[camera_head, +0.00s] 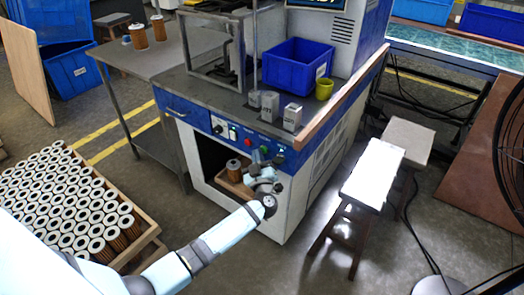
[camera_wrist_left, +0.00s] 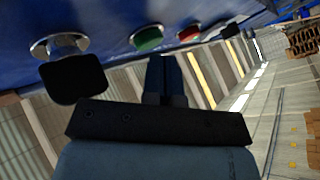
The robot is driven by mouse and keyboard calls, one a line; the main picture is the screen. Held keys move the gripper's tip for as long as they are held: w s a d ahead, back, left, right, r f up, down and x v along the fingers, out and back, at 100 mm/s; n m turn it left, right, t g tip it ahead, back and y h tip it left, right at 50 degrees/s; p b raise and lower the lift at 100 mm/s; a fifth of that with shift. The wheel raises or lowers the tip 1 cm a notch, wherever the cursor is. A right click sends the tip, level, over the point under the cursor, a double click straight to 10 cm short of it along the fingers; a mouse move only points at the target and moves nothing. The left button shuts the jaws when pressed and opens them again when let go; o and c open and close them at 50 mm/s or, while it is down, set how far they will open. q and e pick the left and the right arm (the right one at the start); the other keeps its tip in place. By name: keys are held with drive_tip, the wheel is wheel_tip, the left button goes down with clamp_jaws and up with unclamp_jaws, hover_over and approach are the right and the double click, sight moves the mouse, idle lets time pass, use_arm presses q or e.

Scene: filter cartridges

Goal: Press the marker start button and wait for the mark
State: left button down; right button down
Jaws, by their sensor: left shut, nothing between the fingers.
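The marker machine's blue front panel (camera_head: 210,118) carries a row of controls. In the left wrist view a green button (camera_wrist_left: 147,38) and a red button (camera_wrist_left: 189,32) stand on the blue panel, with a black knob (camera_wrist_left: 72,80) on a silver base to their left. My left gripper (camera_wrist_left: 165,62) is shut and empty. Its fingertips are close to the panel, by the green and red buttons; I cannot tell whether they touch a button. In the head view my left gripper (camera_head: 258,156) is at the right part of the panel, partly hiding the controls. My right gripper is not in view.
Below the panel is an open bay with an orange-brown filter cartridge (camera_head: 233,167) on a wooden tray. On the machine top are a blue bin (camera_head: 291,72), a yellow-green cup (camera_head: 324,89) and grey blocks (camera_head: 292,117). A crate of cartridges (camera_head: 150,232) stands left; stools (camera_head: 372,180) stand right.

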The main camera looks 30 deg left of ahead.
use_arm(q)
drive_tip(key=shift+w+r, duration=0.35)
drive_tip(key=shift+r, duration=0.15)
idle(0.4)
drive_tip(key=shift+s+p, duration=0.2)
drive_tip(key=shift+p, duration=0.45)
drive_tip(key=shift+f, duration=0.15)
drive_tip(key=s+p, duration=0.2)
drive_tip(key=s, duration=0.1)
drive_tip(key=s+p, duration=0.1)
drive_tip(key=s, duration=0.1)
drive_tip(key=shift+s+a+f, duration=0.2)
drive_tip(key=shift+f, duration=0.05)
idle(0.5)
